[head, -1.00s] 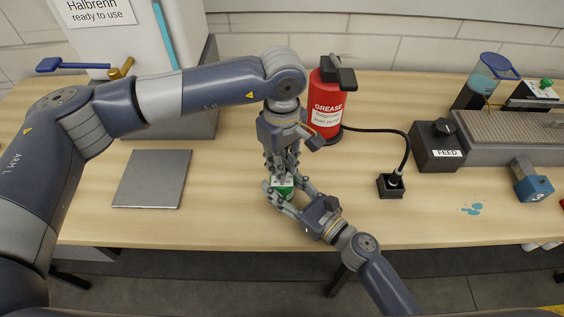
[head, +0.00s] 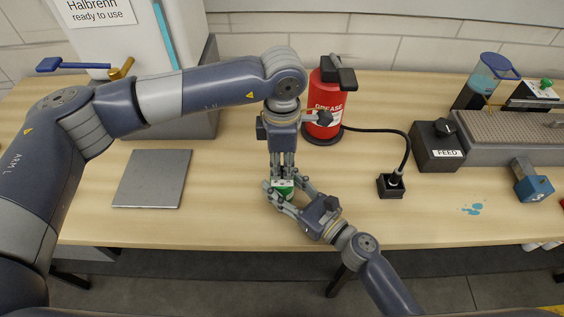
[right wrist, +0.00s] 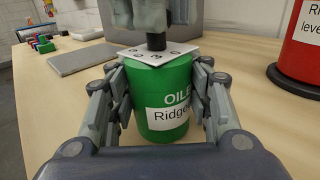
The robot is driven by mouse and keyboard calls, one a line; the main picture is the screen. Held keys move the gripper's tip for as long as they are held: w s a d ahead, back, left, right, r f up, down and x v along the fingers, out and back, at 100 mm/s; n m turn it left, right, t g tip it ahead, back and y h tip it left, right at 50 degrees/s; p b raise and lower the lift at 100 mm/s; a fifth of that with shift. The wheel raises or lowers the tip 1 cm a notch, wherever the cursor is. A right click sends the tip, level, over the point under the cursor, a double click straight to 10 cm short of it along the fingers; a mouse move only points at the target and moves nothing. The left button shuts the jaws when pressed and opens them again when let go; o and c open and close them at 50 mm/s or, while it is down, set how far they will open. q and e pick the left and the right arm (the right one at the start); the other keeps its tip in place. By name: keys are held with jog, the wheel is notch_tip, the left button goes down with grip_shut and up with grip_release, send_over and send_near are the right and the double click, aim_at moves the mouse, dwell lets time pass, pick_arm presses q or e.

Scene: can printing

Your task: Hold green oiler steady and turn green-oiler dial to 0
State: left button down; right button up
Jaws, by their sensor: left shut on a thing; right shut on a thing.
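The green oiler (right wrist: 160,100) stands upright on the table, a green cylinder with a white label. It also shows small in the head view (head: 288,191). My right gripper (head: 281,195) is shut around its sides; in the right wrist view its fingers (right wrist: 163,108) flank the can. A white plate with printed digits (right wrist: 155,54) lies on top of the oiler. The dark dial knob (right wrist: 156,41) rises from the plate's middle. My left gripper (head: 283,176) points straight down from above, shut on the knob. Its fingers hide the knob's upper part, and the dial's setting cannot be read.
A red grease can (head: 324,105) stands just behind my left gripper. A grey plate (head: 152,179) lies to the left. A black socket block (head: 390,187) with a cable and a FEED box (head: 437,147) are to the right. The front table strip is mostly clear.

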aim_at(282, 169)
pick_arm(q)
jog(key=shift+n, duration=0.6)
jog(key=c, duration=1.4)
grip_release()
jog(key=shift+c, duration=0.2)
jog(key=shift+r, duration=0.1)
notch_tip(282, 169, up, 12)
